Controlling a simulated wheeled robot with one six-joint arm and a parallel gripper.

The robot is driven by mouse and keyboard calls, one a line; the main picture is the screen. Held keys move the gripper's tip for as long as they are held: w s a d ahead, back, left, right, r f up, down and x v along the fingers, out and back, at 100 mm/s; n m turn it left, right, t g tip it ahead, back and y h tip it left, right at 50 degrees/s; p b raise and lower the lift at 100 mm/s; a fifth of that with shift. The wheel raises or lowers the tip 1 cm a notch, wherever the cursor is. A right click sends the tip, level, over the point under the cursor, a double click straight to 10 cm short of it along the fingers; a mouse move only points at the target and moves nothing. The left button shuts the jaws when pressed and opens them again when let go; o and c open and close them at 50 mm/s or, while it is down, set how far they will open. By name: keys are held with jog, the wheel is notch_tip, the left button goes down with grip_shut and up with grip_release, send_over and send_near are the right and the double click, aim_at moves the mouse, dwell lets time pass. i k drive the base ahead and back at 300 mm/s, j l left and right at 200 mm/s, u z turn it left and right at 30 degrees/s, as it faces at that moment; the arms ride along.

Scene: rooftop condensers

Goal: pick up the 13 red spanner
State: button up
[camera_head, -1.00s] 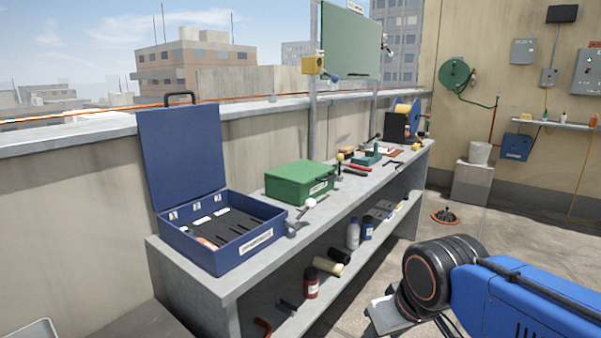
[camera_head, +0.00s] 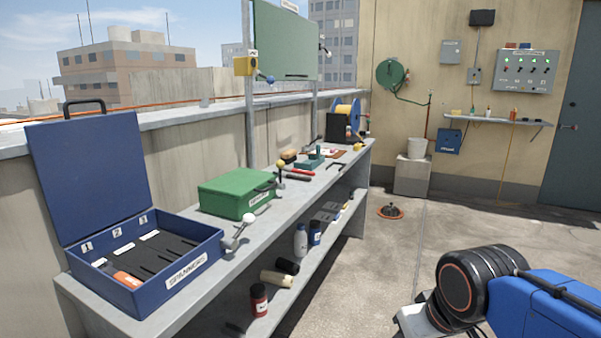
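An open blue case (camera_head: 185,273) labelled SPANNERS stands on the near end of the grey bench, its lid (camera_head: 90,175) raised at the back. Small plates numbered 1, 2 and 3 show along its inner back wall. Inside is a dark insert (camera_head: 150,255) with slots and pale labels. A small orange-red patch (camera_head: 127,279) shows at the front left of the insert. I cannot tell whether it is a spanner, and I cannot read a 13 anywhere. My blue arm with its black joint is at the lower right, away from the case. My gripper's fingers are not in view.
A green box (camera_head: 232,194) and a small silver tool (camera_head: 242,228) sit beside the case on the bench (camera_head: 210,272). The shelf below holds bottles (camera_head: 301,240) and rolls. Open floor (camera_head: 385,275) lies right of the bench, with a dark orange-rimmed object (camera_head: 390,212) on it.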

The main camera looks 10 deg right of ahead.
aim_at(294, 170)
jog(key=i+l, duration=0.25)
jog(key=i, duration=0.25)
jog(key=i+l, duration=0.25)
jog(key=i, duration=0.25)
jog(key=i+l, duration=0.3)
jog(key=i, duration=0.2)
